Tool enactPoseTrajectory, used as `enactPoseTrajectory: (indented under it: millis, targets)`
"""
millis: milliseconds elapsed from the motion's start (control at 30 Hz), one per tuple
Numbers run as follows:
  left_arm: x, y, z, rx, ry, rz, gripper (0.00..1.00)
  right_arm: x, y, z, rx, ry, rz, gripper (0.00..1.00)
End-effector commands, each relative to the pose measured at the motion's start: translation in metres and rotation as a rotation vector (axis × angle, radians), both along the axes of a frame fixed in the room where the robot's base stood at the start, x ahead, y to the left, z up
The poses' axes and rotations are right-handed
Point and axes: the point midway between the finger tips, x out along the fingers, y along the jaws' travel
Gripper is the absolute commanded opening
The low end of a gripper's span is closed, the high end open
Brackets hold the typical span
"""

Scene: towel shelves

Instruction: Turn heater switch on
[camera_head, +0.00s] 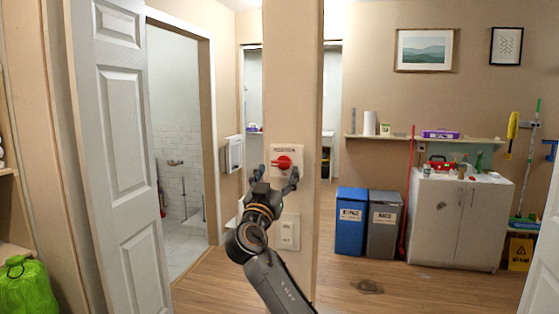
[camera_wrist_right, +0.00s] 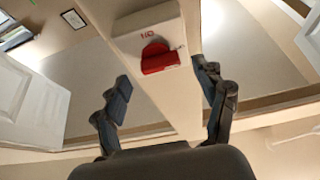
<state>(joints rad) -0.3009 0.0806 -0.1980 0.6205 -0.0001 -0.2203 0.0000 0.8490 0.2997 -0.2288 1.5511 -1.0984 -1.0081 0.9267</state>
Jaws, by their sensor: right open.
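The heater switch is a red rotary knob (camera_head: 284,162) on a pale plate (camera_head: 289,150) fixed to a narrow beige pillar. In the right wrist view the red knob (camera_wrist_right: 158,58) shows ahead, between and beyond my fingers, with red lettering on the plate beside it. My right gripper (camera_head: 273,179) is in front of the plate, its fingers spread on either side of the knob. It is open and empty; in the right wrist view its fingers (camera_wrist_right: 165,85) look apart from the knob. My left gripper is not in view.
A white outlet plate (camera_head: 289,231) is lower on the pillar. An open white door (camera_head: 120,150) stands left. Blue (camera_head: 351,220) and grey (camera_head: 384,223) bins and a cabinet (camera_head: 455,222) stand behind at right. A green bag (camera_head: 27,288) is at lower left.

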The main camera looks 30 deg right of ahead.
Motion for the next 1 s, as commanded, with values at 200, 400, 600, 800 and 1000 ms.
enactPoseTrajectory:
  millis: [200, 400, 600, 800, 1000]
  targets:
    - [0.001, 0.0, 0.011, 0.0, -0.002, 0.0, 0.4, 0.015, -0.017, 0.01, -0.001, 0.001, 0.001, 0.72]
    - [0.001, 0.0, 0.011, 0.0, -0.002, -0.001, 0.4, 0.018, -0.02, 0.01, 0.0, 0.001, 0.002, 0.72]
    - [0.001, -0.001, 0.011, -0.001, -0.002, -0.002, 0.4, 0.017, -0.019, 0.01, 0.0, 0.001, 0.002, 0.64]
    - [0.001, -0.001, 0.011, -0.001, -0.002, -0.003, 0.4, 0.017, -0.019, 0.01, 0.0, 0.001, 0.002, 0.23]
    - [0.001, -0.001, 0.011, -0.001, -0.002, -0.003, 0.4, 0.017, -0.019, 0.01, -0.003, 0.004, 0.002, 0.17]
